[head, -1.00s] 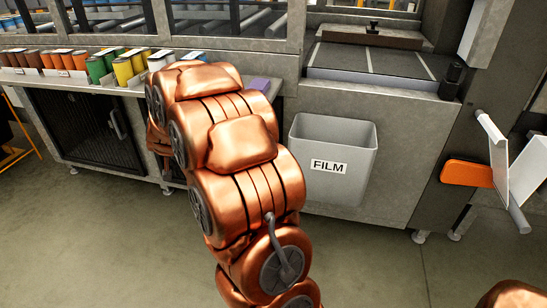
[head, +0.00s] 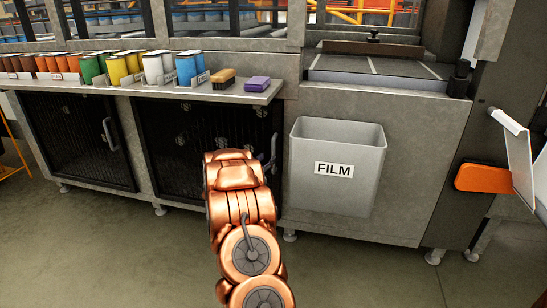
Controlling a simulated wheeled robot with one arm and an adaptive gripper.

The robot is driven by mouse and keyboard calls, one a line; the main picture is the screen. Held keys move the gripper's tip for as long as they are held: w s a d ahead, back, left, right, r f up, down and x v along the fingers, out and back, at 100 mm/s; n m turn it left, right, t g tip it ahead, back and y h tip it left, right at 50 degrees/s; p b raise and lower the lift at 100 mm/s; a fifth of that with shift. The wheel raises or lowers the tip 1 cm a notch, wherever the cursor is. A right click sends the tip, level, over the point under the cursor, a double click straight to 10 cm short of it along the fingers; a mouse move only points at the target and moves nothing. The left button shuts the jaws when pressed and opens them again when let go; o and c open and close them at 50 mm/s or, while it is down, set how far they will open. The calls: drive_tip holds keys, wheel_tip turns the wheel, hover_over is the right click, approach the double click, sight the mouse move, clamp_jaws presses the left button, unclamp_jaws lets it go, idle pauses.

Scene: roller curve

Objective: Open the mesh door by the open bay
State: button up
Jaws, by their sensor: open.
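Two dark mesh doors sit under the shelf in the head view. The left mesh door (head: 70,135) looks shut and has a grey bar handle (head: 109,135) near its right edge. The right mesh door (head: 175,155) also looks shut, with a grey handle (head: 273,150) at its right edge. My copper arm stands in front of the right door's lower right part and covers some of it. My gripper is hidden behind the arm, so its jaws and any contact with the handle cannot be seen. I cannot tell which bay is the open one.
The shelf (head: 150,87) above the doors carries several coloured cans, a brown brush (head: 223,79) and a purple block (head: 257,83). A grey FILM bin (head: 337,190) hangs just right of the right door. An orange pad (head: 483,178) juts out far right. The floor in front is clear.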

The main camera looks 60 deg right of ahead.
sight(273, 152)
drive_tip(key=shift+w+d+b, duration=0.2)
drive_tip(key=shift+d+b, duration=0.1)
drive_tip(key=shift+d, duration=0.9)
drive_tip(key=shift+w+d+b, duration=0.2)
drive_tip(key=shift+d+b, duration=0.05)
drive_tip(key=shift+d, duration=1)
drive_tip(key=shift+w+d+b, duration=0.2)
drive_tip(key=shift+d+b, duration=0.1)
drive_tip(key=shift+d, duration=0.9)
clamp_jaws()
